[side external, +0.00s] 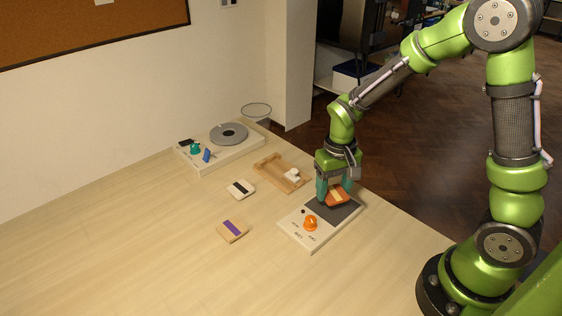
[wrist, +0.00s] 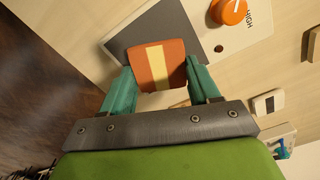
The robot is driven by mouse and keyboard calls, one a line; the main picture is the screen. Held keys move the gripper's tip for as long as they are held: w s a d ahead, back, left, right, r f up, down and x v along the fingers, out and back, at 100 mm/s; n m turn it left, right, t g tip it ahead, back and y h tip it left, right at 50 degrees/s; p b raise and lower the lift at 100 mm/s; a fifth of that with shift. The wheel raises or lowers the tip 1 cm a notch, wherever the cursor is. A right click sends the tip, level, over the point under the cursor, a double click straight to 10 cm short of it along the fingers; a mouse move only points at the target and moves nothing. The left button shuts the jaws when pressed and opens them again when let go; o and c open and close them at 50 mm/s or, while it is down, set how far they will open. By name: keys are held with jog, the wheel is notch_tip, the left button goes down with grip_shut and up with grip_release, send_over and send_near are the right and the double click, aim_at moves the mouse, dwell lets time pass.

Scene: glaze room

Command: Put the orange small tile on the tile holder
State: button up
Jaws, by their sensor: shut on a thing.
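The orange small tile (side external: 338,195), with a cream stripe across it, is between the teal fingers of my gripper (side external: 336,190). The wrist view also shows the tile (wrist: 158,65) pinched between both fingers (wrist: 158,85). My gripper is shut on it, over the dark plate of the white knob device. I cannot tell if the tile touches the plate. A shallow wooden tray with raised edges (side external: 267,178), which looks like the tile holder, lies behind and left of my gripper. A small white block (side external: 292,175) is at its right end.
The white device (side external: 296,233) has an orange knob (side external: 310,223). A turntable unit (side external: 205,165) with teal and blue controls stands farther back. The left front table is clear.

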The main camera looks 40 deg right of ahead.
notch_tip(320, 180, up, 6)
jog(key=shift+r, duration=0.2)
jog(key=shift+w+f, duration=0.1)
jog(key=shift+f, duration=0.15)
jog(key=w+f+n, duration=0.3)
jog(key=w+f, duration=0.1)
jog(key=w, duration=0.1)
jog(key=shift+f+n, duration=0.3)
jog(key=shift+n, duration=0.1)
send_over(275, 168)
jog(key=shift+f+n, duration=0.4)
jog(key=shift+f, duration=0.25)
jog(key=shift+w+f, duration=0.15)
jog(key=shift+f, duration=1.6)
jog(key=shift+f, duration=0.1)
jog(key=o, duration=1.2)
jog(key=shift+f, duration=0.1)
jog(key=shift+c, duration=0.2)
